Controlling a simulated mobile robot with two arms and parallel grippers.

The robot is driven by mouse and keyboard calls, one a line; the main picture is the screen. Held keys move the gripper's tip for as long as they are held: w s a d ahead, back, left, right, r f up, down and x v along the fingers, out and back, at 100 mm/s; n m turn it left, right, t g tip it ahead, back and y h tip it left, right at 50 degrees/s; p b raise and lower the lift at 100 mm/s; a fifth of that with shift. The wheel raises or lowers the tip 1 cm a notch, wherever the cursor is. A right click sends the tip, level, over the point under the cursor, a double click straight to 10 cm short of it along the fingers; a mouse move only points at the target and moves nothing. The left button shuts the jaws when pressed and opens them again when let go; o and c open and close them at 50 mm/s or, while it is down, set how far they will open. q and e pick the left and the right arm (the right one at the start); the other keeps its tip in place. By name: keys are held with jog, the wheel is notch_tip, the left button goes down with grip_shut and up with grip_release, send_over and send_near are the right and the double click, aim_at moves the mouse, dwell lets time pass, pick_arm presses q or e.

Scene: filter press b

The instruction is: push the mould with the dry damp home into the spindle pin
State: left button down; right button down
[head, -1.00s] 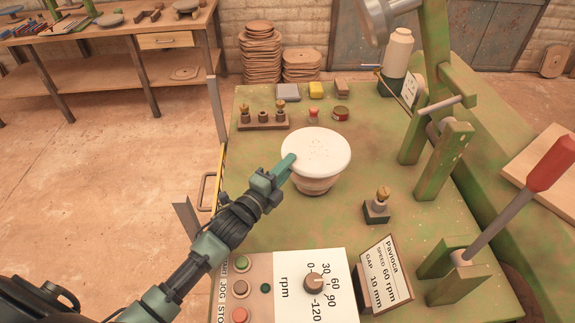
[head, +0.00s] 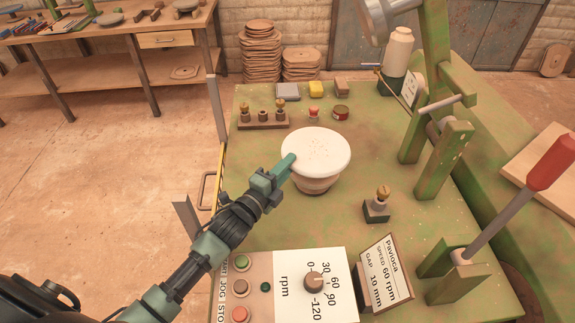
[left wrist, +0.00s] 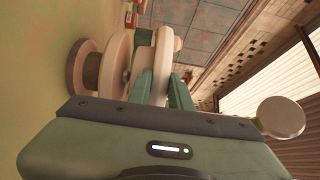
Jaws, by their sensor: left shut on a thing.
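The mould is a white round disc (head: 325,148) with faint brown specks on top, above a round, wood-coloured head (head: 316,184) on the green bench. My left gripper (head: 289,162) comes from the lower left and is shut on the disc's near left rim. The left wrist view shows the white disc (left wrist: 161,55) between my two fingers (left wrist: 160,88). There, a cream round plate (left wrist: 117,58) and a brown round base (left wrist: 79,66) lie beyond it, with a narrow space beside the disc. The spindle pin is hard to make out. My right gripper is not in view.
A speed panel (head: 335,260) with knob and buttons stands at the front; a Pavioca sign (head: 380,275) is beside it. A red-handled lever (head: 548,165) and green posts (head: 450,160) stand right. A small knobbed block (head: 377,207) and a wooden peg rack (head: 263,122) are near the mould.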

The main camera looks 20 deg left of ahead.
pick_arm(q)
jog(key=shift+f+b, duration=0.65)
jog(key=c, duration=1.2)
grip_release()
jog(key=shift+f, duration=0.1)
jog(key=b+v, duration=0.1)
jog(key=v, duration=0.7)
